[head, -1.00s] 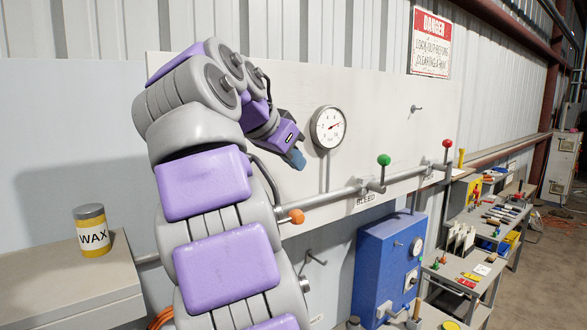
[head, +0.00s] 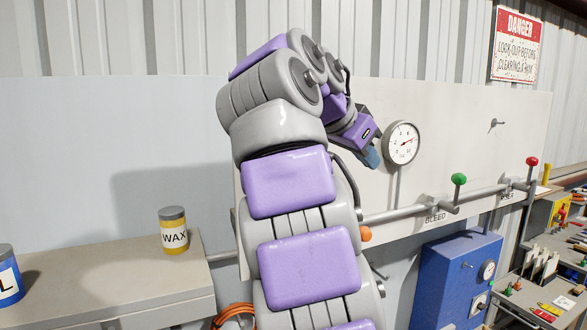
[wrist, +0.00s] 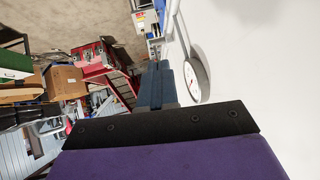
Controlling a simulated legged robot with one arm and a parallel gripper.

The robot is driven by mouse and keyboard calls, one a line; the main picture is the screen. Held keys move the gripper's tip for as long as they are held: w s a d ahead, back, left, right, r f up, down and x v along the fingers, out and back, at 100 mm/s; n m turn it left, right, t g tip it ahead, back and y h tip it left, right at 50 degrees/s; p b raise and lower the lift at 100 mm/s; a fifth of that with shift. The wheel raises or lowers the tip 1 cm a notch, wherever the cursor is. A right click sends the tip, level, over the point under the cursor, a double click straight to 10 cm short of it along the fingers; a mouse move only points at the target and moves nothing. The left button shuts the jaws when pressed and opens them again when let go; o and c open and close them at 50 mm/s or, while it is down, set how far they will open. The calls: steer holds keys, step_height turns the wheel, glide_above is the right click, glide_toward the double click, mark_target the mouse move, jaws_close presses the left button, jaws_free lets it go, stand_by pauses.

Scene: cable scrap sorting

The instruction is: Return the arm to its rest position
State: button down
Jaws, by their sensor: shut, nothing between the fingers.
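My arm is raised and folded in the head view, in front of the white panel. My gripper (head: 372,157) hangs at its end, just left of the round pressure gauge (head: 401,143). In the wrist view my gripper (wrist: 159,84) shows as two blue-grey fingers lying together with nothing between them. The gauge (wrist: 197,75) is close on their right there, seen nearly edge-on. The fingers look apart from the gauge and the panel.
A pipe with green (head: 459,179), red (head: 532,161) and orange (head: 365,234) knobs runs below the gauge. A blue cabinet (head: 450,275) stands below. A wax tin (head: 173,231) sits on the grey bench (head: 110,285) at left. A danger sign (head: 515,45) hangs upper right.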

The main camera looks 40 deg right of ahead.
steer(key=shift+w+f, duration=0.1)
steer(key=s+a+f+n+y, duration=0.1)
steer(key=a+f+n+y, duration=0.2)
steer(key=a+f+n, duration=0.6)
steer(key=s+a+f+n+y, duration=0.1)
steer(key=a+f+n+y, duration=0.15)
steer(key=a+f, duration=0.75)
steer(key=s+a+f+n+g+y, duration=0.1)
steer(key=s+a+f+n+y, duration=0.15)
steer(key=s+a+f, duration=0.45)
steer(key=s+a+f+n+y, duration=0.1)
steer(key=s+a+f+n, duration=0.2)
steer(key=f, duration=0.6)
steer(key=s+a+f+n+g+y, duration=0.1)
steer(key=s+a+f+n, duration=0.25)
steer(key=s+f, duration=0.4)
step_height(320, 180, down, 18)
steer(key=b, duration=1.7)
steer(key=shift+w+a+m, duration=0.15)
steer(key=shift+a+m, duration=0.15)
steer(key=shift+m, duration=0.15)
steer(key=shift+r, duration=0.15)
